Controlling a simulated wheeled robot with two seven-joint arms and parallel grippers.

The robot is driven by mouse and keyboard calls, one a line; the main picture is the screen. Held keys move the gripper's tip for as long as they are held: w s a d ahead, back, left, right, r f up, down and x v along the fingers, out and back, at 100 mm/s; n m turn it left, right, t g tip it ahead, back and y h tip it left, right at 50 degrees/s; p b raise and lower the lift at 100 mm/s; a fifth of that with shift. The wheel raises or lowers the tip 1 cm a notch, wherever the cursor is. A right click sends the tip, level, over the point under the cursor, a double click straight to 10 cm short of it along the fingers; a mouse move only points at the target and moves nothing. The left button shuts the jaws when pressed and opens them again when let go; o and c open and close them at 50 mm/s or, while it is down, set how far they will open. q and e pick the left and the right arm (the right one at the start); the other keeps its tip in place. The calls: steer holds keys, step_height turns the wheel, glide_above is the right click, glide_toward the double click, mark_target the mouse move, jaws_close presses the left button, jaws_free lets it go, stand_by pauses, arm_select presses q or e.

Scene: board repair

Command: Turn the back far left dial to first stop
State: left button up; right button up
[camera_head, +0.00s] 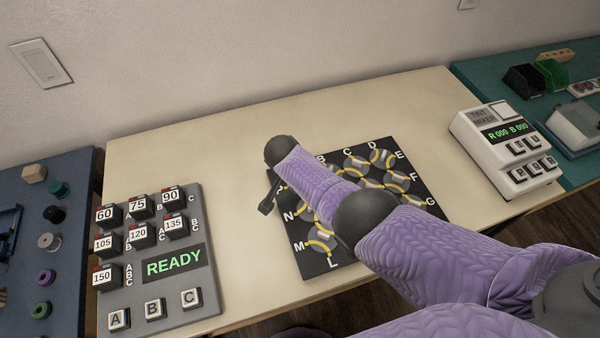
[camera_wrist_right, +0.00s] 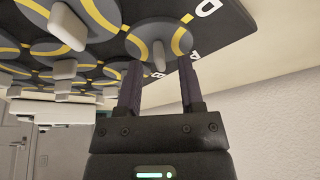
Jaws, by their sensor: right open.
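The black dial board (camera_head: 318,262) has grey round dials with yellow line segments and letters along its edges. My right arm crosses over it and hides its back left part, including the back far left dial, in the head view. My right gripper (camera_head: 267,196) is at the board's back left corner. In the right wrist view the gripper (camera_wrist_right: 160,62) is open. A corner dial (camera_wrist_right: 146,32) with a grey handle (camera_wrist_right: 159,56) shows there, the handle between the two fingertips in the picture. I cannot tell whether the fingers touch it. My left gripper is out of view.
A grey panel (camera_head: 205,300) with numbered keys and a READY display stands left of the board. A white tint mixer (camera_head: 480,150) is at the right. The cream table (camera_head: 235,130) is clear behind the board. Blue and green side tables flank it.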

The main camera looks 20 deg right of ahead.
steer(key=p+v, duration=0.6)
steer(key=v, duration=0.3)
